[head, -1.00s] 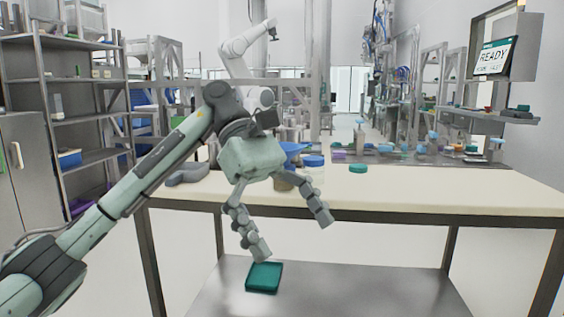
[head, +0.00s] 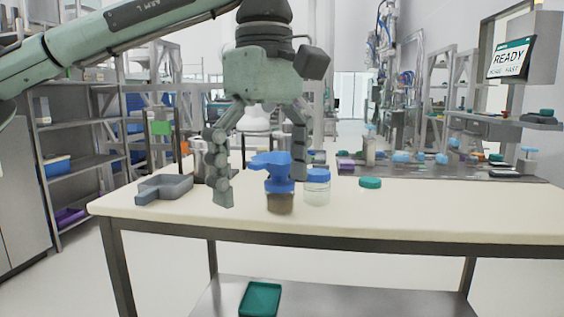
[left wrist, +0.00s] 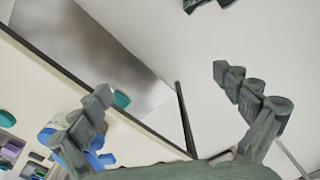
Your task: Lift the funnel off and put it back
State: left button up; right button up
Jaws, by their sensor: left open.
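The blue funnel (head: 272,161) sits upright on a small jar with brown contents (head: 280,203), near the front of the cream table (head: 430,210). My left gripper (head: 261,190) is open and points down. In the head view its fingers show on either side of the funnel, apart from it on the left; on the right I cannot tell whether one touches. In the left wrist view the open fingers (left wrist: 163,84) show with blue parts (left wrist: 98,158) partly hidden behind the left finger. My right gripper is out of view.
A clear jar with a blue lid (head: 317,183) stands close right of the funnel jar. A green lid (head: 370,182) lies farther right. A grey tray (head: 163,190) lies at the left. A teal tray (head: 260,299) is on the lower shelf. The table's right front is clear.

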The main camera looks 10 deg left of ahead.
aim_at(277, 163)
jog(key=i, duration=0.95)
